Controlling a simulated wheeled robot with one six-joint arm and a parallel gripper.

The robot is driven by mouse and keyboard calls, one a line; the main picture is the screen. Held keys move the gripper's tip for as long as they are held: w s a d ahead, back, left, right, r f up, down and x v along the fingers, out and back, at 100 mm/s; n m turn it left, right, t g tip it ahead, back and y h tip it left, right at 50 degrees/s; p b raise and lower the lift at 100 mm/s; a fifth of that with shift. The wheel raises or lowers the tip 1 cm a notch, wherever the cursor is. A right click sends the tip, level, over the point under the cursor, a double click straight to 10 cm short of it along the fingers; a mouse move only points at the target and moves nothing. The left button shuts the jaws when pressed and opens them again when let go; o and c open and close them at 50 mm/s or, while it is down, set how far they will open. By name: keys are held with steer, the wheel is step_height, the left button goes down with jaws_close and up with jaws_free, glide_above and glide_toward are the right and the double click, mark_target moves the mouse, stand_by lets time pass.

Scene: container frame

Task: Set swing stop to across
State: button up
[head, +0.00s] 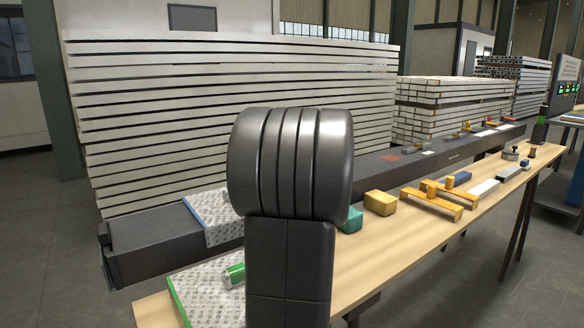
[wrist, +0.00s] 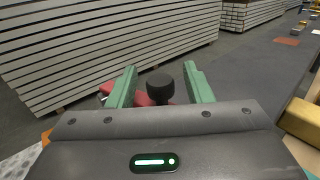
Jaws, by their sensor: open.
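The swing stop (wrist: 142,100) shows in the wrist view as a red piece with a round black knob (wrist: 160,84) on top. It stands at the dark beam (wrist: 262,62), partly hidden behind my gripper. My gripper (wrist: 160,70) is open, with one green finger to the left of the knob and one to the right. The knob appears between the fingers, with gaps on both sides; I cannot tell how deep it sits between them. The red piece's full direction is hidden. In the head view my own arm covers the gripper and the stop.
In the head view, a wooden bench (head: 345,270) runs along the beam (head: 160,240). It carries a teal block (head: 351,219), a yellow block (head: 381,203), orange clamp-like pieces (head: 432,203) and a green-and-white cylinder (head: 234,275). Stacked pale boards (head: 160,120) stand behind the beam.

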steer(key=s+a, duration=0.1)
steer(key=s, duration=1.2)
steer(key=shift+s+a+p, duration=0.25)
steer(key=shift+s+p, duration=0.1)
steer(key=shift+p, duration=0.1)
